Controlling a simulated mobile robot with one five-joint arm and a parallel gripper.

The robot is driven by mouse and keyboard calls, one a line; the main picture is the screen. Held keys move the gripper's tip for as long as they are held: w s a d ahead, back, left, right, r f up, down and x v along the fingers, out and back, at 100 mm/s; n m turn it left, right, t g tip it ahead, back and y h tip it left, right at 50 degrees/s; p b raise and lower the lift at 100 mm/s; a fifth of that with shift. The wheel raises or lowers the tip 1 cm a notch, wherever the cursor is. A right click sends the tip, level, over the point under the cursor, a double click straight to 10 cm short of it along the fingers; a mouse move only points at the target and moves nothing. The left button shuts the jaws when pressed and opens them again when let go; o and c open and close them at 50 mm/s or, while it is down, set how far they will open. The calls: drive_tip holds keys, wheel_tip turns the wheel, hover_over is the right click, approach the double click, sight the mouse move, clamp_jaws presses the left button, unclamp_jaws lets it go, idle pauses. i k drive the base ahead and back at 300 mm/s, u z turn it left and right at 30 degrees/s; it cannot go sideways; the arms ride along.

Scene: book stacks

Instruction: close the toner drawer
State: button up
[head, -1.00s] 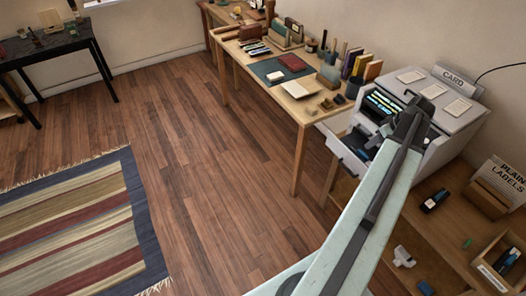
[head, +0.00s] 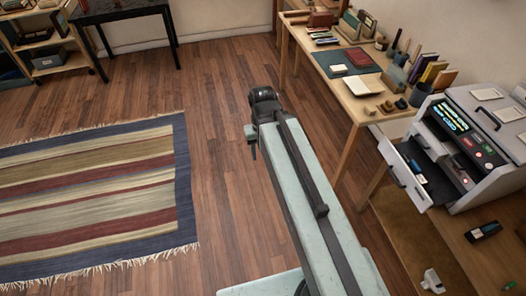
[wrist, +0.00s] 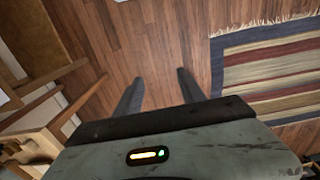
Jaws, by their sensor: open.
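The toner drawer (head: 404,172) sticks out from the front of the grey printer (head: 487,135) at the right of the head view. I cannot make out the drawer in the wrist view.
A long desk (head: 352,103) with books and stationery runs behind the drawer. The printer's wooden table (head: 480,250) holds a dark cartridge and a white part. A striped rug (head: 90,205) lies at left. Open floor lies between the rug and the desk.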

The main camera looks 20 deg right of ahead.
sight(439, 190)
drive_tip(key=u, duration=1.85)
drive_tip(key=i, duration=0.4)
drive_tip(key=z, duration=0.35)
